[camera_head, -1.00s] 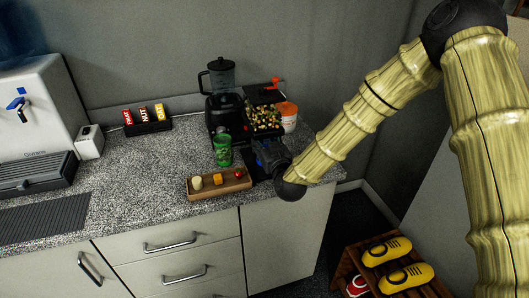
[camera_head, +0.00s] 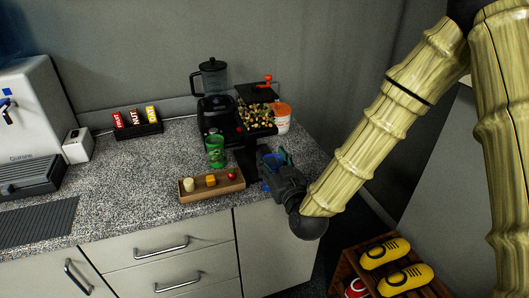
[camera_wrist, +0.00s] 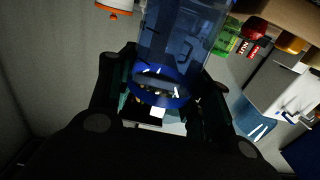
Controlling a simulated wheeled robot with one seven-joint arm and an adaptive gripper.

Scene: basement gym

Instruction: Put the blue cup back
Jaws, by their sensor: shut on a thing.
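The blue cup (camera_wrist: 180,40) is see-through and sits between the fingers of my gripper (camera_wrist: 165,80) in the wrist view. In the head view my gripper (camera_head: 279,172) is to the right of the snack dispenser's black base, near the counter's right front corner. A little of the blue cup (camera_head: 269,178) shows there, mostly hidden by my gripper. I cannot tell its height above the counter. A green cup (camera_head: 215,152) stands upright on the counter, left of the dispenser (camera_head: 257,112).
A wooden tray (camera_head: 208,194) with small food pieces lies at the counter's front. A blender (camera_head: 212,85) and a white-and-orange tub (camera_head: 282,118) stand behind. A snack bar rack (camera_head: 137,124) and a water machine (camera_head: 30,115) are left. Yellow shoes (camera_head: 385,253) sit on a low rack, right.

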